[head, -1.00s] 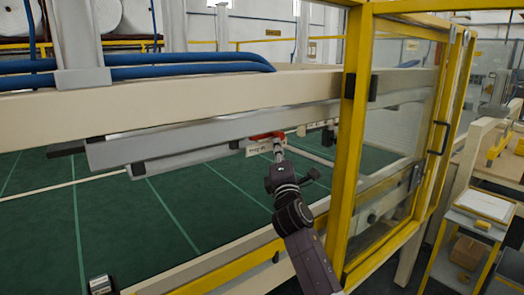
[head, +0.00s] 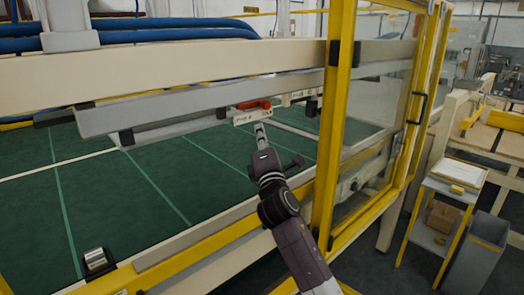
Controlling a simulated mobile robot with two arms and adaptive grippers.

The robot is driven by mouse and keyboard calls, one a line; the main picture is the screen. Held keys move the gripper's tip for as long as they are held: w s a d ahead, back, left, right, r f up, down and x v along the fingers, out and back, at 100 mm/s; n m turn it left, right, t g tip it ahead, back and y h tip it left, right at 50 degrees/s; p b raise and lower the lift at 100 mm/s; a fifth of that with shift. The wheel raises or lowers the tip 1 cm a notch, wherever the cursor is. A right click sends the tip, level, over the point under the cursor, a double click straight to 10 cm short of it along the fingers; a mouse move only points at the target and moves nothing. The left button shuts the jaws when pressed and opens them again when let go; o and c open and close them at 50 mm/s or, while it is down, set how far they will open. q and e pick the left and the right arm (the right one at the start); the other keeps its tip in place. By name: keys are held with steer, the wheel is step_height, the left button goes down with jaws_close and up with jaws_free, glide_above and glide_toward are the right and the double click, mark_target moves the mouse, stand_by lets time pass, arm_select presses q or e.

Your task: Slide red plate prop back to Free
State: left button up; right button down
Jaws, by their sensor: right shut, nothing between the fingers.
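The red plate prop (head: 254,104) shows as a small red piece under the grey beam, just above a small white label plate (head: 252,117) whose lettering is too small to read surely. My right gripper (head: 260,127) reaches over the front rail, with its fingertips just below the label plate. It is shut with nothing between the fingers. Whether it touches the plate or the red piece I cannot tell. My left gripper is not in view.
The grey beam (head: 170,105) runs above the green bed (head: 120,190). A yellow-framed clear door (head: 385,110) stands right of my arm. The cream and yellow front rail (head: 190,252) lies under it. A side stand (head: 452,190) with a box is at the right.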

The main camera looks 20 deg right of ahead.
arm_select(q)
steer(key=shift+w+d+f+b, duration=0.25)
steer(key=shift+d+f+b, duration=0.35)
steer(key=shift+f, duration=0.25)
arm_select(e)
steer(key=v, duration=0.6)
steer(key=shift+s+a, duration=0.25)
steer(key=shift+a, duration=0.1)
steer(key=shift+r, duration=0.15)
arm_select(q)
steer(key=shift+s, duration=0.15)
